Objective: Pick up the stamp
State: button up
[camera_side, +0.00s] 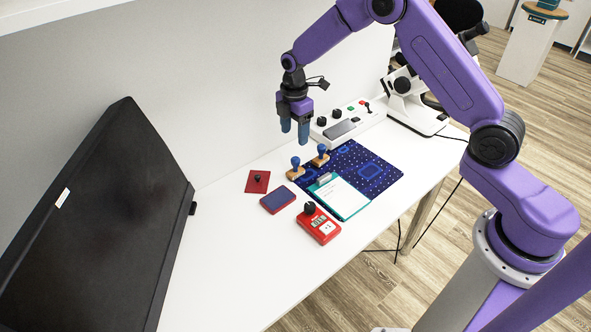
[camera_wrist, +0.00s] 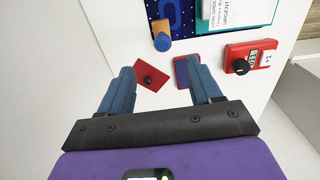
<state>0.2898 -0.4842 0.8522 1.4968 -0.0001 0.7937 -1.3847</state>
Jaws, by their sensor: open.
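Two stamps with blue knobs and wooden bases stand upright close together: the nearer stamp (camera_side: 296,170) and the farther stamp (camera_side: 320,156), at the left edge of a blue patterned mat (camera_side: 381,168). In the wrist view one stamp (camera_wrist: 162,34) shows at the top, beyond the fingertips; I cannot tell which of the two it is. My gripper (camera_side: 295,135) is open and empty, above and apart from the stamps, fingers pointing down. In the wrist view my gripper (camera_wrist: 158,67) has its blue fingers spread wide, with nothing held between them.
A red plate with a black knob (camera_side: 254,187), an ink pad (camera_side: 277,200), a red device (camera_side: 321,229) and a clipboard (camera_side: 351,205) lie near the stamps. A control box (camera_side: 351,123), a microscope (camera_side: 412,112) and a black monitor (camera_side: 95,220) also stand there. The white table's front left is clear.

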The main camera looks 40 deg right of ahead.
aim_at(295, 167)
notch_tip(295, 167, down, 8)
jog(key=shift+f, duration=0.1)
jog(key=shift+s+f, duration=0.2)
jog(key=shift+f, duration=2.5)
jog(key=shift+c, duration=0.3)
jog(key=c, duration=1.1)
